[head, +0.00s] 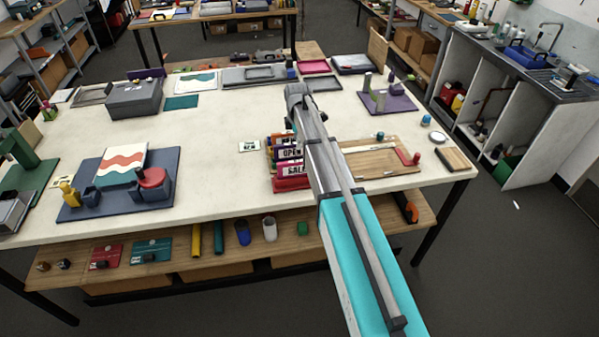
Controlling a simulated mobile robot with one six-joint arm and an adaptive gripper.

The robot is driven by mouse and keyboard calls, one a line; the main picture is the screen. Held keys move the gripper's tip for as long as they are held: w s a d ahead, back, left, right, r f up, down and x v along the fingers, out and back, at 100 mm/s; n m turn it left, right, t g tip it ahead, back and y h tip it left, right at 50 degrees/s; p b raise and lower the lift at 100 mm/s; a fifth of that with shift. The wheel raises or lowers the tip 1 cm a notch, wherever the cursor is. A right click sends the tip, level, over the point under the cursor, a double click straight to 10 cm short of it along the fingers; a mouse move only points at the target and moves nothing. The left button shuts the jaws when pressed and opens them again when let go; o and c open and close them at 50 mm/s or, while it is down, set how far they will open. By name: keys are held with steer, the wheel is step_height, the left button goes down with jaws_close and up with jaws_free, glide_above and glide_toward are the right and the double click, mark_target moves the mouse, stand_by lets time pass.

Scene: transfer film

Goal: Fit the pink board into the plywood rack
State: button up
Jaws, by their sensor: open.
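The plywood rack (269,158) stands near the table's front, left of my arm, and is partly hidden by the arm. Several coloured sign boards stand in it, lettered "OPEN" and "SALE". A red-pink board (291,184) is at the front of this group. A flat crimson-pink piece (313,67) lies at the back of the table. I cannot tell which of these is the pink board. My gripper (291,124) is small and dark, mostly hidden by my own arm, above and behind the boards. It is open, and I see nothing held in it.
A wooden tray (375,161) lies right of my arm. A blue-grey fixture (100,207) with a wavy print stands at left. A grey box (134,101) and a purple stand (388,104) are farther back. The table's middle is clear around a small card (249,146).

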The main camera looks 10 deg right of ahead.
mark_target(297, 168)
steer(key=shift+f, duration=0.1)
step_height(297, 168, down, 8)
steer(key=b, duration=0.8)
steer(key=shift+d+f, duration=0.1)
steer(key=shift+f, duration=0.05)
steer(key=shift+b, duration=0.3)
steer(key=shift+f, duration=0.1)
steer(key=f+b, duration=0.3)
steer(key=shift+s+a+f, duration=0.1)
steer(key=shift+s+a, duration=0.1)
steer(key=shift+s, duration=0.05)
steer(key=shift+f+b, duration=0.95)
steer(key=shift+b, duration=0.15)
jaws_close()
